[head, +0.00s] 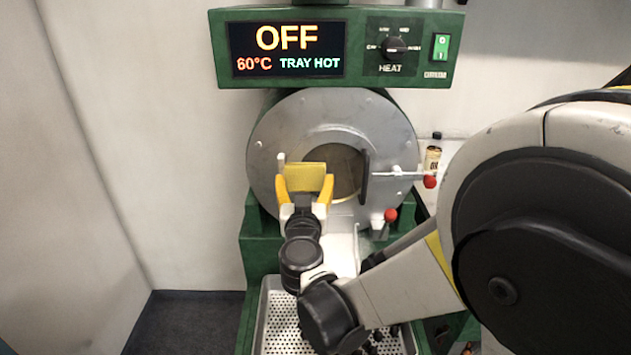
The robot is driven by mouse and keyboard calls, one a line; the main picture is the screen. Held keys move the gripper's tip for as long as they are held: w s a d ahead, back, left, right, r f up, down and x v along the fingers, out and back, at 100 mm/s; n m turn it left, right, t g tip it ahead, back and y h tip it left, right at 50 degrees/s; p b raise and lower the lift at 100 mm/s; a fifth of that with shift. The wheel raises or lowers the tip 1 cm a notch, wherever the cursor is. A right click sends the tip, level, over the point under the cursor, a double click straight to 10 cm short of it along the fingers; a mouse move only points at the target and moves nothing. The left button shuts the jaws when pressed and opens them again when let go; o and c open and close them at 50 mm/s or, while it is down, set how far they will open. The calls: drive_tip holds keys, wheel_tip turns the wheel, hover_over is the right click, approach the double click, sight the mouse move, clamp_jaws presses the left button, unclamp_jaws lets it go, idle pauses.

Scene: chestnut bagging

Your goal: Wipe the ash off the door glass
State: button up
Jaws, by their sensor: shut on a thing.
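The round door (390,130) of the green roaster is grey metal with a round window in its middle. The door glass (347,170) looks brownish and dull; its left part is hidden behind my gripper. My gripper (304,184) is in front of the left part of the glass, shut on a yellow pad (305,173) held between its orange-yellow fingers. I cannot tell whether the pad touches the glass.
A dark upright bar and a rod with a red knob (430,182) are at the door's right. Another red knob (390,214) is lower. A perforated tray (283,325) lies below, with dark pieces partly behind my arm. The display (287,50) reads OFF, 60°C, TRAY HOT. A bottle (432,160) stands right.

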drive_tip(key=shift+a, duration=0.25)
drive_tip(key=shift+s, duration=2.95)
drive_tip(key=s, duration=0.3)
